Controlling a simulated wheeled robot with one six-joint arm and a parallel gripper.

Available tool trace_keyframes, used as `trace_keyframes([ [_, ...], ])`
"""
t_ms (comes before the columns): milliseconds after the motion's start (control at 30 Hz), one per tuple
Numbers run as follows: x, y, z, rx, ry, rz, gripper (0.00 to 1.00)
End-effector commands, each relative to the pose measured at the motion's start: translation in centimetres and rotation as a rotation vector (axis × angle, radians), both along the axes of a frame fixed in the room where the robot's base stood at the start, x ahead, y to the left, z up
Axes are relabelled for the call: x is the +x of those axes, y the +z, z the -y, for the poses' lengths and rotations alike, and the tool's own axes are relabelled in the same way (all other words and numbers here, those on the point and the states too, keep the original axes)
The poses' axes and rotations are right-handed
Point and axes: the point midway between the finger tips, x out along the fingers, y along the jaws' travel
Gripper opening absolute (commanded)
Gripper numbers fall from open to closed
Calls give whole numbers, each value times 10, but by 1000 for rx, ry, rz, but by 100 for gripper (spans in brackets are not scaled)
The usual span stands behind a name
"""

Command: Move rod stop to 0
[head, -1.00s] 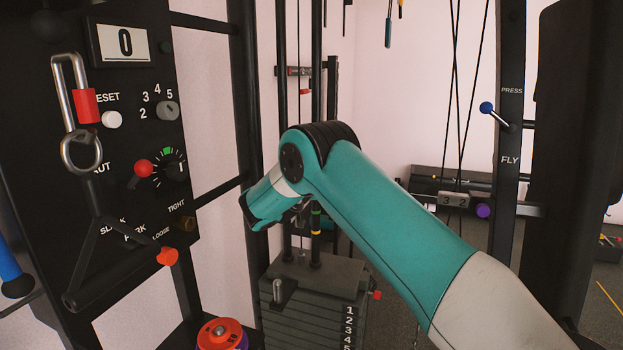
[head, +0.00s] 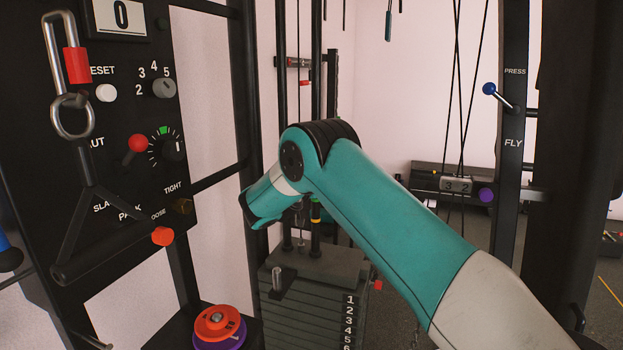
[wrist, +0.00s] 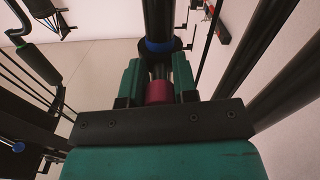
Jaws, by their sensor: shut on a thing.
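My gripper shows in the wrist view (wrist: 157,78), with green fingers on both sides of a dark red round piece (wrist: 160,92). It is shut on this piece. Just beyond the fingertips stands a black rod with a blue ring (wrist: 161,46). I cannot tell for sure whether the red piece is the rod stop, and no 0 mark shows near it. In the head view my teal wrist hides most of the gripper. A rod with green and yellow bands (head: 315,211) stands just right of the wrist.
A numbered weight stack (head: 318,300) is below my wrist. Orange and purple plates (head: 218,325) lie at lower left. A PRESS/FLY post (head: 513,110) stands at right.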

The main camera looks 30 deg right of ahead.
Motion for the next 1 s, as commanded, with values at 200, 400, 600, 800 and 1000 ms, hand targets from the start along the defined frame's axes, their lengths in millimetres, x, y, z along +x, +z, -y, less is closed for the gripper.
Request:
trace_keyframes([
  [200, 0, -63, 0, 0, 0, -4, 0],
  [400, 0, -115, 0, 0, 0, -4, 0],
  [600, 0, -158, -1, 0, 0, -4, 0],
  [800, 0, -178, -1, 1, 1, -4, 0],
  [1000, 0, -181, -1, 1, 1, -6, 0],
])
